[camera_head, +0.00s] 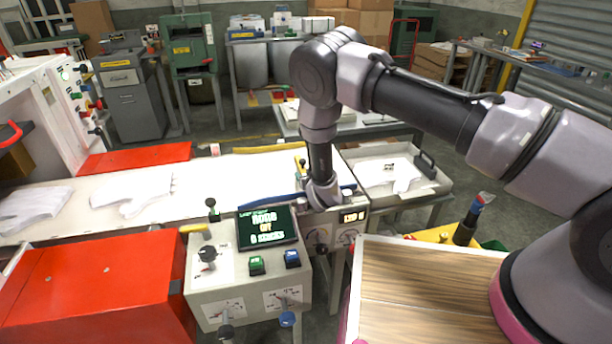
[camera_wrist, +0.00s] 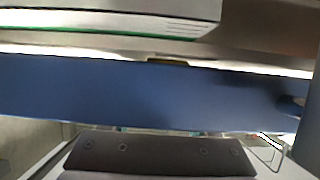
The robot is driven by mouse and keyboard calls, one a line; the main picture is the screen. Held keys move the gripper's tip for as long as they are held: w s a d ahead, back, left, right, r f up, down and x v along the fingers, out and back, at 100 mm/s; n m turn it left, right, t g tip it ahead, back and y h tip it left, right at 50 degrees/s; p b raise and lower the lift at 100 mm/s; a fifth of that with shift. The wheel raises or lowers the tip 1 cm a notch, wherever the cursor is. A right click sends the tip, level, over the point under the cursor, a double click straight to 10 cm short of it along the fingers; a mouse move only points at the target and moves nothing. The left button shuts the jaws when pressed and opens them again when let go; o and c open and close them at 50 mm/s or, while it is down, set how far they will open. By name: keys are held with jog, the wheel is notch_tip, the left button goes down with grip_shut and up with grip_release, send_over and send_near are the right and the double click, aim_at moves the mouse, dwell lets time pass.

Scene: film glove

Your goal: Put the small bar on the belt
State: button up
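A long blue bar (camera_wrist: 150,95) crosses the whole wrist view close to the camera, with a rounded notch near its right end. In the head view a thin blue strip (camera_head: 270,199) lies along the near edge of the white belt (camera_head: 225,172), and may be the same bar. My gripper (camera_head: 322,196) points down at the right end of the belt, beside that strip. Its fingertips are hidden in the head view. A dark plate with screws (camera_wrist: 160,154) fills the lower wrist view. I cannot tell whether the fingers grip the bar.
White gloves (camera_head: 135,190) lie on the belt at the left. A control box (camera_head: 250,265) with knobs and a screen stands in front of the belt, beside a red cover (camera_head: 95,290). A tray (camera_head: 385,175) is right of the belt; a wooden top (camera_head: 425,290) is at front right.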

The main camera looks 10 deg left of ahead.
jog(key=shift+r, duration=0.1)
jog(key=shift+s+d+r, duration=0.1)
jog(key=shift+s+r, duration=0.1)
jog(key=shift+s, duration=0.1)
jog(key=v, duration=1.1)
jog(key=w+d+r+m+g+h, duration=0.1)
jog(key=w+d+r+m, duration=0.2)
jog(key=r, duration=0.5)
jog(key=w+d+r+m+h, duration=0.1)
jog(key=w+d+r+m, duration=0.15)
jog(key=w+r, duration=0.4)
jog(key=s+d+r+m+g+h, duration=0.1)
jog(key=d+r, duration=0.5)
jog(key=r, duration=0.3)
jog(key=d+r+m+g, duration=0.1)
jog(key=d+r, duration=0.5)
jog(key=r, duration=0.3)
jog(key=s+d+r+g, duration=0.1)
jog(key=s+d+r, duration=0.9)
jog(key=d+r, duration=0.2)
jog(key=s+d+r+m, duration=0.1)
jog(key=s+d, duration=0.3)
jog(key=s, duration=0.5)
jog(key=s+d+r+m+g+h, duration=0.1)
jog(key=s+d+r, duration=0.3)
jog(key=s, duration=0.5)
jog(key=shift+s+d, duration=0.25)
jog(key=shift+d, duration=0.05)
